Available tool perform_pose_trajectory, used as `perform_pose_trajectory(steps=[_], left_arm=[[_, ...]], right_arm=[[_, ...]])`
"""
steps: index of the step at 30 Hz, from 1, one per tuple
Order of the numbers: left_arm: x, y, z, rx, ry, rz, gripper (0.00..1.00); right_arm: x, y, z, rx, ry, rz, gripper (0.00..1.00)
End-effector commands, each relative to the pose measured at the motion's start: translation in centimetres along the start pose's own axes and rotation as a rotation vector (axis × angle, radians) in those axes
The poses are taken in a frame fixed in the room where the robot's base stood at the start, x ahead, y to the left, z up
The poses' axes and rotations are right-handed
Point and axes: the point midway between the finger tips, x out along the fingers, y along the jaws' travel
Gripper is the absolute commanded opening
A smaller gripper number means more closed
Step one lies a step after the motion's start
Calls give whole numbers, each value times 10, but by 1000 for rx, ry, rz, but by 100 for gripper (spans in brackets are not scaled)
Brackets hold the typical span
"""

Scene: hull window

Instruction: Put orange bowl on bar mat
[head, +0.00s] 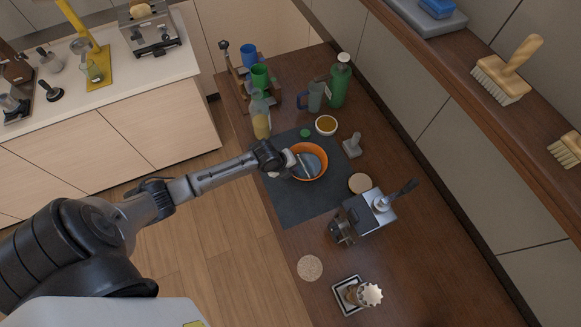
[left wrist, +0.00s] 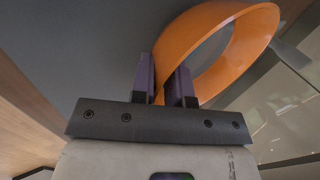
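My left gripper (head: 289,160) is at the bowl's left rim. In the left wrist view the bowl's wall (left wrist: 205,33) passes between the two fingers (left wrist: 165,82), which look closed on it. The bowl appears tilted in that view. My right gripper is not in view.
A green lid (head: 305,133), a bottle of yellow liquid (head: 261,118) and a small amber-filled bowl (head: 326,125) stand behind the orange bowl. A grey tamper-like tool (head: 352,146), a round coaster (head: 360,183) and a metal machine (head: 372,211) are to the right. The mat's front is clear.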

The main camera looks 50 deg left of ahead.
Motion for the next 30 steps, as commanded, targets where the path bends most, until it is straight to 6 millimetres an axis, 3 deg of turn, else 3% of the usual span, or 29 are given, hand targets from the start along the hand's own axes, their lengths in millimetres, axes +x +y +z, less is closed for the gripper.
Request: perform_pose_trajectory(steps=[4, 14, 30], left_arm=[[0, 0, 0, 0, 0, 0, 30], [-5, -1, 0, 1, -1, -1, 30], [-93, 0, 0, 4, -1, 0, 30]], right_arm=[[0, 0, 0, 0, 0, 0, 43], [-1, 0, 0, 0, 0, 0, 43], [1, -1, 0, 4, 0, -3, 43]])
